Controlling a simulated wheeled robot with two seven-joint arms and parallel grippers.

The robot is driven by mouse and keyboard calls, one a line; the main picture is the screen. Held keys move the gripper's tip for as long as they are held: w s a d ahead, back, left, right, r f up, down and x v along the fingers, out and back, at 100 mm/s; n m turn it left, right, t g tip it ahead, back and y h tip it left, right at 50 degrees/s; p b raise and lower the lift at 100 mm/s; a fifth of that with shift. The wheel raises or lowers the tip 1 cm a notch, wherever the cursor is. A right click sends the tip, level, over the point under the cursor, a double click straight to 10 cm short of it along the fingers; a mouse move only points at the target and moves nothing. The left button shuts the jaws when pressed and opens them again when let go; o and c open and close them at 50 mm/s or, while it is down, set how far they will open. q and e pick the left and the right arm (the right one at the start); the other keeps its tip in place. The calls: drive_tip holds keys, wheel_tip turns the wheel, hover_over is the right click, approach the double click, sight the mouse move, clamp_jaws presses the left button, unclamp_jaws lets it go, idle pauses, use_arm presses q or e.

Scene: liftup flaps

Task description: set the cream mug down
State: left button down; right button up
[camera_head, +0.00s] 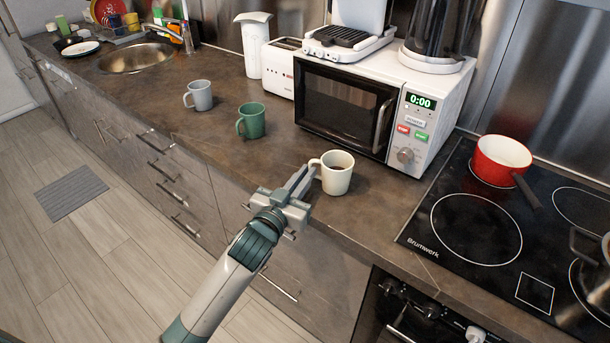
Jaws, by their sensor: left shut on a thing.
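The cream mug (338,175) is upright at the front part of the brown counter (385,205), in front of the microwave, with its handle on the left. My left gripper (306,178) reaches in from the front left and is shut on the mug at its handle. The fingertips partly cover the handle. The mug's base appears at or just above the counter; I cannot tell whether it touches. My right gripper is not in view.
A green mug (252,121) and a grey mug (200,96) stand to the left. The white microwave (435,122) is behind, with a toaster (279,68) beside it. The black cooktop (440,185) with a red pot (500,160) is at right. Counter between the cream mug and cooktop is clear.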

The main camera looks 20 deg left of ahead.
use_arm(q)
drive_tip(key=shift+f, duration=0.1)
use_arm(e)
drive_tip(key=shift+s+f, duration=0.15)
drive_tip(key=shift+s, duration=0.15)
